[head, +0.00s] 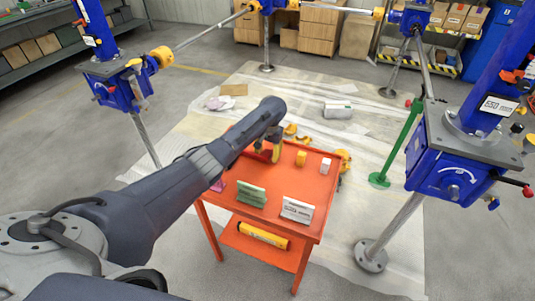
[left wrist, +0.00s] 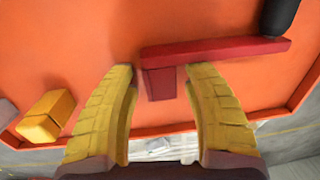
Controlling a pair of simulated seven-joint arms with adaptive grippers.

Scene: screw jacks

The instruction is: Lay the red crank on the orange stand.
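The red crank (left wrist: 215,53) shows in the left wrist view as a red bar with a short red block at its left end and a black grip at its right end. Behind it is the orange surface of the stand (left wrist: 75,30); I cannot tell whether the crank touches it. My left gripper (left wrist: 161,70) is open, its yellow fingers apart on either side of the red block, with gaps showing. In the head view the left gripper (head: 268,152) is low over the back of the orange stand (head: 285,183), and my arm hides the crank. My right gripper is not in view.
On the stand are a yellow block (head: 301,158), a small white block (head: 325,165), a green holder (head: 251,194) and a white sign (head: 297,210). A yellow cylinder (head: 263,235) lies on the lower shelf. Blue jacks (head: 455,165) stand around it.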

